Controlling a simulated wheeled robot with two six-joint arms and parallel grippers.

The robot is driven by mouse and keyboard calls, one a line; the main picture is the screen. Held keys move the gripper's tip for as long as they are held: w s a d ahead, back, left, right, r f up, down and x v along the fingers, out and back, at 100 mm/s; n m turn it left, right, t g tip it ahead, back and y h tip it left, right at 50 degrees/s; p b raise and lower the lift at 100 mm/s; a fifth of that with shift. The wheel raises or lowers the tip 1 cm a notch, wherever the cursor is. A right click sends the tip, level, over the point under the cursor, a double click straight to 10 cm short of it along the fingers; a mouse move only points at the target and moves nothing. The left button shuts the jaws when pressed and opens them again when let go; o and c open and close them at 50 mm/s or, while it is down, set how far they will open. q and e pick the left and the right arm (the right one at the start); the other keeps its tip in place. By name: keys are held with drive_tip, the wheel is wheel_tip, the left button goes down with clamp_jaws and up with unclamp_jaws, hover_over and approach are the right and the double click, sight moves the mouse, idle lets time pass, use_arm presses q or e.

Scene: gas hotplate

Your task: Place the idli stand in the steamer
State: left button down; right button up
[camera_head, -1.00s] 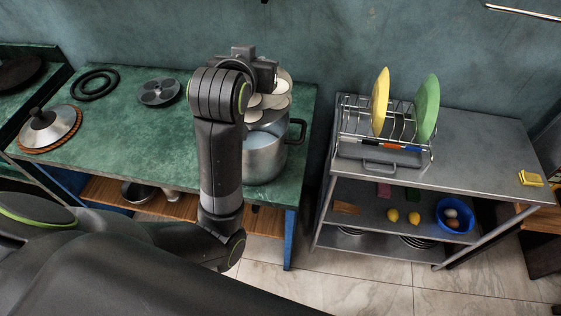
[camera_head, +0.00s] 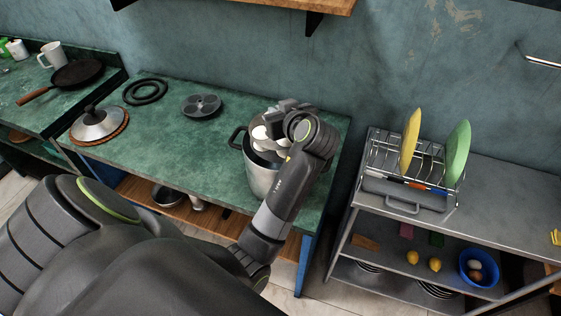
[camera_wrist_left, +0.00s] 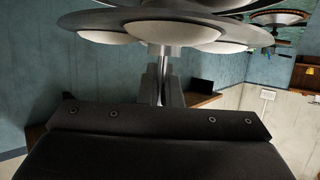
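The idli stand (camera_head: 267,146), grey plates with white rounds, shows at the mouth of the steamer, partly behind my left gripper (camera_head: 287,108). I cannot tell how far inside it is. The steamer (camera_head: 259,180) is a silver pot with a dark side handle, near the right end of the green counter. My arm hides its right side. In the left wrist view, my left gripper (camera_wrist_left: 165,92) is shut on the thin central rod of the idli stand (camera_wrist_left: 170,22), close to a plate with white rounds. My right gripper is out of view.
A lid (camera_head: 97,124) on an orange-brown trivet, black rings (camera_head: 145,91) and a round grey plate with hollows (camera_head: 201,105) lie on the counter (camera_head: 165,135) to the left. A metal rack trolley (camera_head: 490,200) with plates stands on the right, past a floor gap.

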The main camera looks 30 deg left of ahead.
use_arm(q)
wheel_tip(320, 180, down, 4)
drive_tip(key=shift+s+d+f+p, duration=0.1)
drive_tip(key=shift+s+p, duration=0.05)
drive_tip(key=shift+p, duration=0.2)
wheel_tip(320, 180, down, 4)
drive_tip(key=shift+f+p, duration=0.1)
drive_tip(key=shift+p, duration=0.2)
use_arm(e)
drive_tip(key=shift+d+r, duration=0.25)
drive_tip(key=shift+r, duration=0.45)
use_arm(q)
drive_tip(key=shift+f+b, duration=0.65)
drive_tip(key=c, duration=1.6)
unclamp_jaws()
drive_tip(key=shift+s+f, duration=0.1)
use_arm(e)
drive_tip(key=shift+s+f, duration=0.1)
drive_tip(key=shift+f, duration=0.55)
use_arm(q)
drive_tip(key=shift+d+f, duration=0.1)
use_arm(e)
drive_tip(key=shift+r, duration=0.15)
